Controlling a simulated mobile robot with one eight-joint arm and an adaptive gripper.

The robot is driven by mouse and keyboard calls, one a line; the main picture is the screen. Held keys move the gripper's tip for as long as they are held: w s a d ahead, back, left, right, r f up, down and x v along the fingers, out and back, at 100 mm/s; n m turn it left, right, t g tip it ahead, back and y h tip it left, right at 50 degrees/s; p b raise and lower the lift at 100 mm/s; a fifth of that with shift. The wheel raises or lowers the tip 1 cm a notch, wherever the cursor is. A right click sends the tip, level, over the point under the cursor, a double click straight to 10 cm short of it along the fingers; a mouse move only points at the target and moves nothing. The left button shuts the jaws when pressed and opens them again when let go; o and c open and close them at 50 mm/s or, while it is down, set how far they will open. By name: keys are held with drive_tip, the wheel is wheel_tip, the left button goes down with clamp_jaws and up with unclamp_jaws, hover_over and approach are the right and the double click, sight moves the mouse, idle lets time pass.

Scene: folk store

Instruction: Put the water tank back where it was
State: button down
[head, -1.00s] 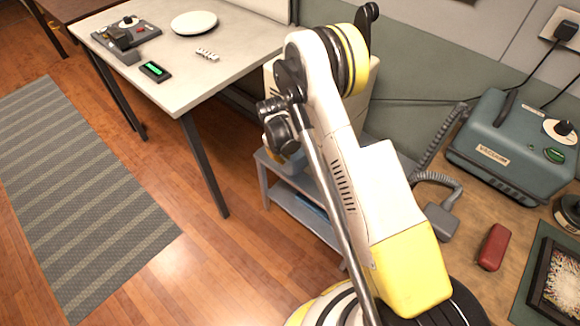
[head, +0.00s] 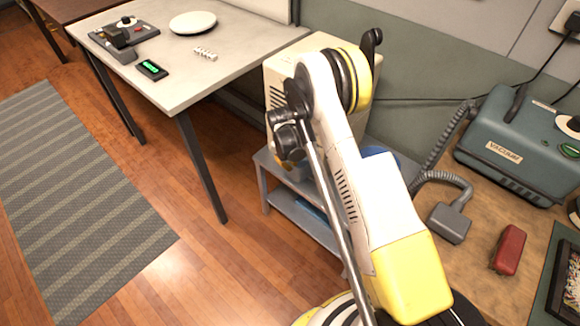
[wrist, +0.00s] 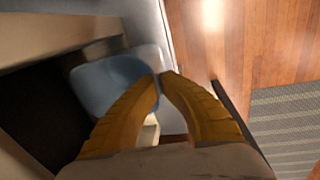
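The pale blue water tank (wrist: 112,78) shows in the wrist view beside a dark opening (wrist: 38,125) in a cream casing. In the head view a small bluish part of the tank (head: 297,172) shows under my wrist, low at the front of the cream machine (head: 277,72). My gripper (wrist: 164,76) has yellow fingers whose tips come nearly together at the tank's right edge. It looks shut on that edge. The fingers hide part of the tank, and my arm hides much of the machine in the head view. How far the tank sits inside the opening is unclear.
The machine stands on a low grey shelf (head: 305,222). A white table (head: 190,78) with a plate (head: 193,22) stands to the left. A workbench with a vacuum box (head: 510,150) and a red stapler-like object (head: 509,250) is right.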

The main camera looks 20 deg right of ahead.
drive_tip(key=c, duration=1.6)
unclamp_jaws()
